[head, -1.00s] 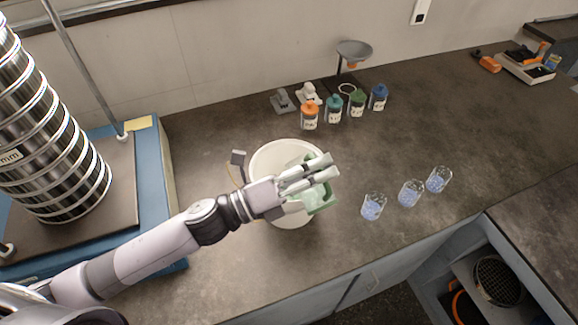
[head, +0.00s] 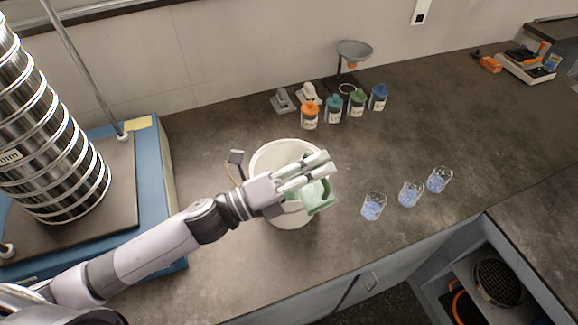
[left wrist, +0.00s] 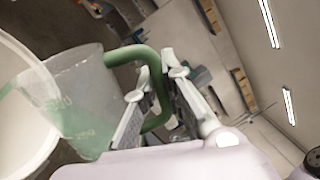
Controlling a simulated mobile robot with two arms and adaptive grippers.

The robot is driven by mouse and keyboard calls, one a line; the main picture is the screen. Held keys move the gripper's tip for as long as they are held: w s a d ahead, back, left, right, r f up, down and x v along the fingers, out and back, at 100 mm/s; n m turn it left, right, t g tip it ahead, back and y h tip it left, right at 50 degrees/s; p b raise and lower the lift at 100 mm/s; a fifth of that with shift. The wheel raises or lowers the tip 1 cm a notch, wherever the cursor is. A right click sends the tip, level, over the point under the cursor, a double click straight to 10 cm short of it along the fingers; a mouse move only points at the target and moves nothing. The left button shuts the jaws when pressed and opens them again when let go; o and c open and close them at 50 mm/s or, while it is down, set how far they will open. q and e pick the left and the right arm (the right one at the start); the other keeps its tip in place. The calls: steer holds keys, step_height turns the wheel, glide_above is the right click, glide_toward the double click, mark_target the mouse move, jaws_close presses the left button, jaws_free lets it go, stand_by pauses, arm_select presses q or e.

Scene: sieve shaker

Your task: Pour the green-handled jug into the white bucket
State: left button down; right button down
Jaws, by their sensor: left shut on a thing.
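The white bucket (head: 258,160) stands on the counter in the middle of the head view; its rim also shows at the left of the left wrist view (left wrist: 40,80). My left gripper (head: 322,164) is above the bucket, shut on the green handle of the jug (head: 318,194). In the left wrist view the handle (left wrist: 140,52) passes between the fingers (left wrist: 152,85), and the clear jug body (left wrist: 75,100) is tilted beside the bucket rim. A greenish tint shows in the jug; I cannot tell whether anything flows. The gripper hides part of jug and bucket. My right gripper is not visible.
Several bottles with coloured caps (head: 334,110) stand behind the bucket. Three glass beakers with blue contents (head: 410,194) stand to its right. The sieve stack (head: 50,150) on its blue base is at left.

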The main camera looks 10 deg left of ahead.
mark_target(308, 152)
arm_select(q)
steer(key=shift+w+a+n, duration=0.15)
steer(key=shift+n, duration=0.15)
steer(key=shift+w+a+r, duration=0.1)
steer(key=shift+w+a, duration=0.05)
steer(key=shift+w, duration=0.05)
steer(key=shift+w+a+r+n, duration=0.1)
steer(key=shift+w+a+n, duration=0.15)
steer(key=shift+n, duration=0.15)
steer(key=shift+w+a+r+n+t+y+p, duration=0.35)
steer(key=shift+w+a+n+t+p, duration=0.15)
steer(key=shift+w+a+n+p, duration=0.15)
steer(key=shift+w+f+n, duration=0.15)
steer(key=shift+w+n, duration=0.05)
steer(key=shift+n, duration=0.15)
steer(key=shift+w+a, duration=0.1)
